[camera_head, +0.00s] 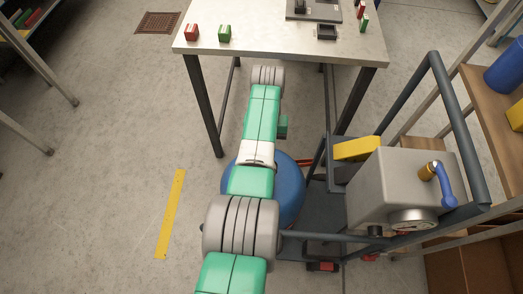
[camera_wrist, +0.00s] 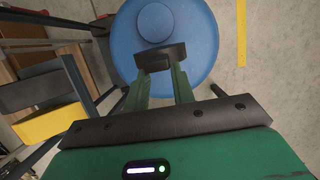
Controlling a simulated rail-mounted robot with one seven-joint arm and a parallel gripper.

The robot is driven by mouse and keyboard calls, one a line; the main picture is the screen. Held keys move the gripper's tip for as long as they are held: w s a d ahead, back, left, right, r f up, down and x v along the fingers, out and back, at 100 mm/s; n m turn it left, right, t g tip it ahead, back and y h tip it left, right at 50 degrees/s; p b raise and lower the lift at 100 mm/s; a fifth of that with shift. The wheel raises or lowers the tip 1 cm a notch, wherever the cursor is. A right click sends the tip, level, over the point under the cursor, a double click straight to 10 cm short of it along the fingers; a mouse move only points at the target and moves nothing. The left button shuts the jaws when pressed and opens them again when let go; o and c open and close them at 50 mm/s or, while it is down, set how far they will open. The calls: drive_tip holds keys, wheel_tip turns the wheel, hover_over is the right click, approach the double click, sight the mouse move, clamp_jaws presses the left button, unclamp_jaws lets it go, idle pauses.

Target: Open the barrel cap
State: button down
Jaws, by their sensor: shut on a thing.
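The blue barrel (camera_wrist: 203,35) is seen from above in the wrist view. Its round blue cap (camera_wrist: 155,20) sits on the barrel's top, ahead of my fingertips. My gripper (camera_wrist: 161,57) reaches over the barrel top, its dark fingertips close together at the cap's near edge. It is shut on the cap, though the contact itself is largely hidden by the fingertips. My gripper and the cap are not clearly visible there.
A metal cart with a grey box (camera_head: 385,188), a yellow block (camera_head: 356,148) and a blue-handled valve (camera_head: 444,185) stands close to the barrel's right. A table (camera_head: 270,35) is behind. Open floor with a yellow strip (camera_head: 171,213) lies to the left.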

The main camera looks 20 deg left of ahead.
idle(0.4)
drive_tip(key=c, duration=1.2)
unclamp_jaws()
drive_tip(key=shift+o, duration=0.2)
drive_tip(key=v, duration=0.7)
drive_tip(key=shift+r+b, duration=0.3)
drive_tip(key=shift+r, duration=0.05)
drive_tip(key=shift+w, duration=0.1)
